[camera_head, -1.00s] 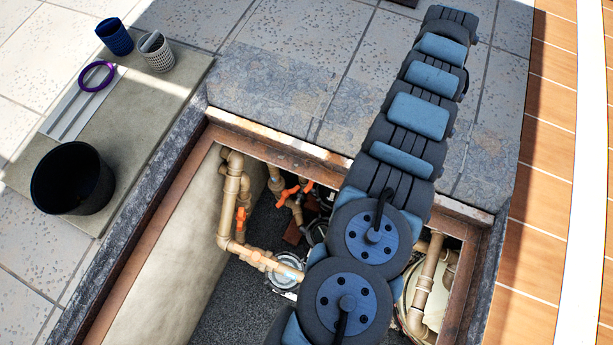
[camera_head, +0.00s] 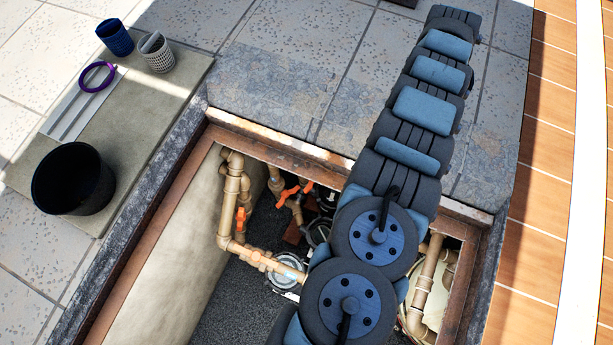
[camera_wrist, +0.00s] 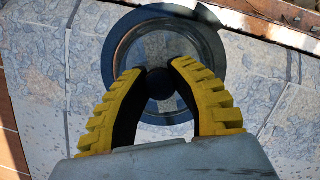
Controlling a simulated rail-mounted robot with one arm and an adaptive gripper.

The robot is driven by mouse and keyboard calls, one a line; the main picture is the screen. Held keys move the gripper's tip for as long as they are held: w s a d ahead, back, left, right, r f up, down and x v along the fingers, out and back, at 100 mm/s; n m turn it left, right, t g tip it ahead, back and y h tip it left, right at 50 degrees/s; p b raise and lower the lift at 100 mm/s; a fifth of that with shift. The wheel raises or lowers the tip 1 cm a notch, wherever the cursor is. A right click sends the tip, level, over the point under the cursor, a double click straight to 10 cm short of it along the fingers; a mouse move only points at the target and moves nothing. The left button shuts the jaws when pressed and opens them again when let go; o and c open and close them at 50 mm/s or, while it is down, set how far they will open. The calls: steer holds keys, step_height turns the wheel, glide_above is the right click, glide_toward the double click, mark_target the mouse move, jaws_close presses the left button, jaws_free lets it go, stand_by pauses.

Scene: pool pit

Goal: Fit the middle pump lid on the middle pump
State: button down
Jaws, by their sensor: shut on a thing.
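My gripper (camera_wrist: 160,82) shows only in the wrist view. Its two yellow-and-black fingers are shut on the dark central knob of a round see-through lid (camera_wrist: 205,42) with a dark rim. The lid is held above grey stone paving, which shows through it. In the head view my arm hangs across the pit and hides part of it; neither gripper nor lid shows there. A pump with a round clear top (camera_head: 284,268) sits in the pit, left of my arm. Another dark pump part (camera_head: 318,232) is partly hidden. I cannot tell which pump is the middle one.
The pit has a rusty frame (camera_head: 170,215), beige pipes (camera_head: 232,195) and orange valve handles (camera_head: 240,218). On the slab at left are a black bucket (camera_head: 72,178), a purple ring (camera_head: 97,76), a blue basket (camera_head: 115,37) and a grey basket (camera_head: 157,56).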

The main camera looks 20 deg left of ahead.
steer(key=shift+d+n, duration=0.25)
steer(key=shift+n, duration=0.15)
stand_by(0.8)
steer(key=shift+w+r, duration=0.1)
steer(key=shift+r, duration=0.05)
steer(key=shift+d, duration=0.15)
stand_by(0.7)
steer(key=shift+w+d+r+n+p, duration=0.15)
steer(key=shift+n+p, duration=0.15)
steer(key=shift+n, duration=0.2)
stand_by(0.5)
steer(key=shift+s, duration=0.2)
steer(key=shift+d+n+h, duration=0.25)
steer(key=shift+n+h, duration=0.05)
steer(key=shift+w+a, duration=0.1)
steer(key=shift+w, duration=0.05)
steer(key=shift+w, duration=0.15)
